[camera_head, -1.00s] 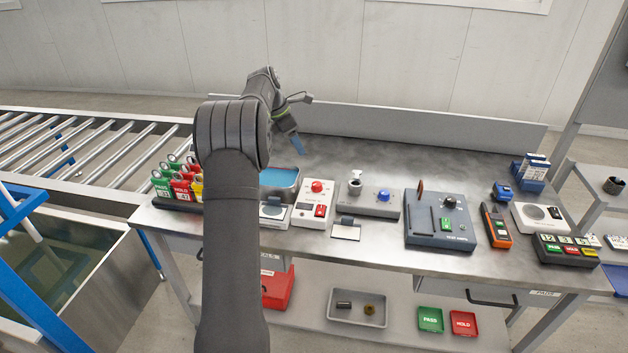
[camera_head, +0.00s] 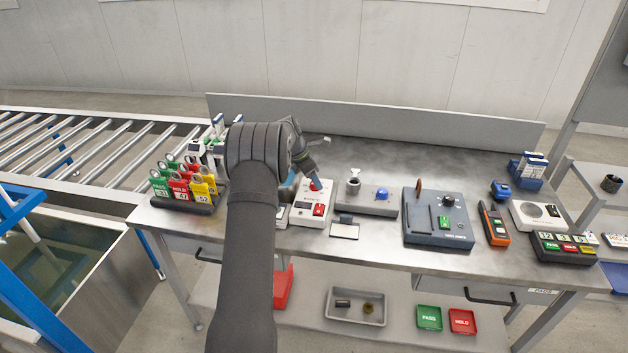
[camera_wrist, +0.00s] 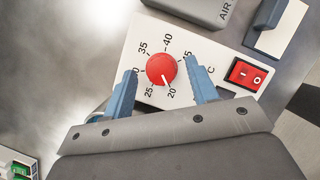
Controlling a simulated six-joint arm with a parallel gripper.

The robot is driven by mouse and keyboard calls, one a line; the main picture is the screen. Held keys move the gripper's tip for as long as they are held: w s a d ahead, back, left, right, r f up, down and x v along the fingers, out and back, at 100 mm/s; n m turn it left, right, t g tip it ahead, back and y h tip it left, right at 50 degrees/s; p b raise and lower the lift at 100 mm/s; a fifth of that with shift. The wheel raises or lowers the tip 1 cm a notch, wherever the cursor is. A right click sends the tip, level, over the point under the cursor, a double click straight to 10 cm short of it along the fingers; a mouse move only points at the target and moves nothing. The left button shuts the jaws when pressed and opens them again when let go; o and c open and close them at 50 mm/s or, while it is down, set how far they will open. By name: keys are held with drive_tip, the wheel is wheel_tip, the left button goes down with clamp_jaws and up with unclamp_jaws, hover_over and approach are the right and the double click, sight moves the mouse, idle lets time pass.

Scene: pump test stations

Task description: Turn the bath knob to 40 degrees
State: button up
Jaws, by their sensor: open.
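The bath knob (camera_wrist: 161,69) is a round red dial on a white control box (camera_wrist: 205,48), with a printed scale from 20 to 45 around it. Its small white mark points toward the 20. My gripper (camera_wrist: 162,73) is open, one blue finger on each side of the knob, with gaps showing between fingers and knob. I cannot tell how far the tips are above the panel. The left finger covers part of the 30. In the head view my gripper (camera_head: 314,182) is over the box, at the red knob (camera_head: 321,186). The bath is mostly hidden behind my arm.
A red rocker switch (camera_wrist: 244,74) sits on the same box, right of the knob. A grey unit marked AIR (camera_wrist: 195,8) adjoins beyond it. In the head view a tag rack (camera_head: 188,199) stands left, and a dark test unit (camera_head: 437,222) stands right.

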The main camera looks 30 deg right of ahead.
drive_tip(key=shift+d+f, duration=0.2)
drive_tip(key=shift+f, duration=0.2)
drive_tip(key=shift+c, duration=0.2)
drive_tip(key=c, duration=0.9)
drive_tip(key=shift+m, duration=0.3)
drive_tip(key=m+g, duration=0.1)
drive_tip(key=m, duration=0.1)
drive_tip(key=m+g+y, duration=0.1)
drive_tip(key=m, duration=0.2)
drive_tip(key=shift+d, duration=0.1)
drive_tip(key=m+y, duration=0.1)
drive_tip(key=m, duration=0.2)
drive_tip(key=m+g+y, duration=0.1)
drive_tip(key=m, duration=0.2)
drive_tip(key=shift+m+y, duration=0.3)
drive_tip(key=shift+m, duration=0.1)
